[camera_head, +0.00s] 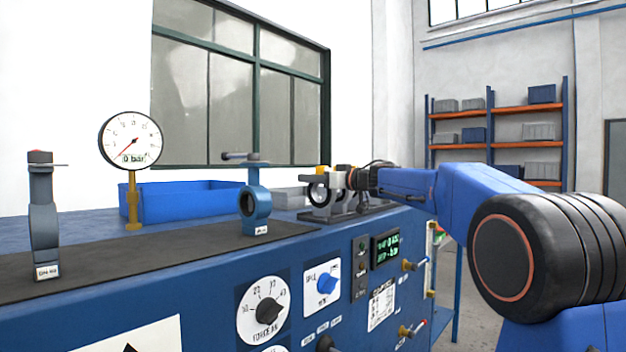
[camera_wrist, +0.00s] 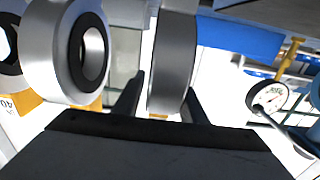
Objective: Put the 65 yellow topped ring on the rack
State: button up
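My gripper (camera_head: 318,179) is above the far right part of the bench, pointing left. In the wrist view, a dark grey ring (camera_wrist: 172,65) stands edge-on between my fingers (camera_wrist: 164,85). A narrow strip shows beside the left finger, so I cannot tell whether they are closed on it. In the head view, a dark ring (camera_head: 318,192) with a yellow top (camera_head: 323,169) is at my fingertips. A pale ring with a dark lining (camera_wrist: 80,52) is left in the wrist view, near yellow patches (camera_wrist: 28,102). A "40" label shows at the left edge. No 65 is legible.
A grey fixture (camera_head: 345,213), perhaps the rack, is below my gripper. A butterfly valve (camera_head: 254,203), pressure gauge (camera_head: 131,140) and another valve device (camera_head: 43,215) stand to the left. A blue bin (camera_head: 180,200) is behind. The dark mat (camera_head: 150,255) has clear stretches.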

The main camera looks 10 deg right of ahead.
jog(key=shift+r, duration=0.1)
jog(key=shift+s+d, duration=0.2)
jog(key=v, duration=1.1)
jog(key=shift+s, duration=0.2)
jog(key=shift+d, duration=0.1)
